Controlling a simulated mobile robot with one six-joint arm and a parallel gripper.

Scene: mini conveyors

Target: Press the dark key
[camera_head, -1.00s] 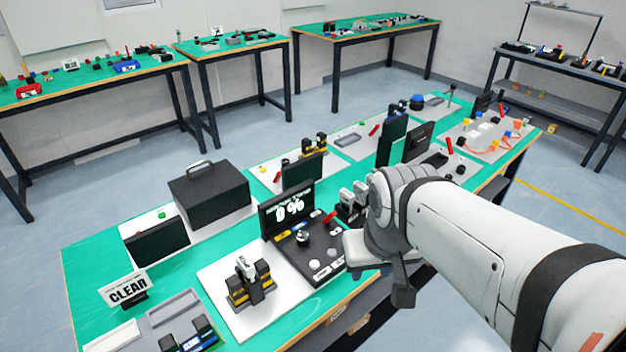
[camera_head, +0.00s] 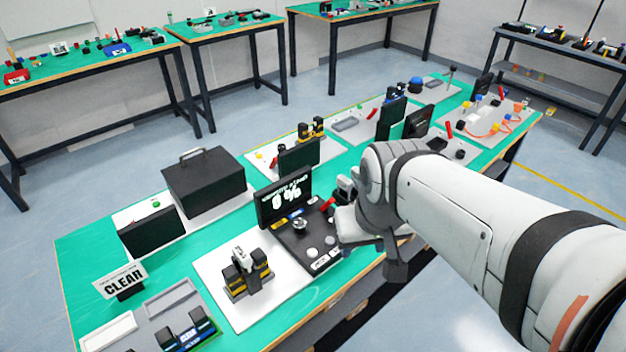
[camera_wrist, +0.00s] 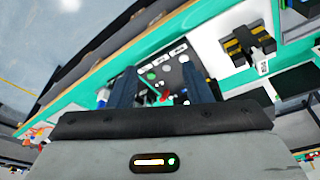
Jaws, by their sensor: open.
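A black control panel (camera_head: 321,243) stands on a white board, with a screen (camera_head: 284,199) reading "0 %" behind it. The panel carries a round knob (camera_head: 299,225), a red lever (camera_head: 327,205), pale round buttons and small yellow and blue keys along the screen side. I cannot pick out the dark key against the black panel. My gripper (camera_head: 345,190) is at the panel's right side, partly hidden by my wrist. In the wrist view my gripper (camera_wrist: 161,84) is open, its dark fingers apart, with the panel (camera_wrist: 172,72) and red lever (camera_wrist: 165,98) showing between them.
A black and yellow device (camera_head: 246,276) stands left of the panel. A black case (camera_head: 207,183), a dark screen (camera_head: 152,232) and a CLEAR sign (camera_head: 121,281) are further left. More devices and upright screens crowd the green table beyond my gripper.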

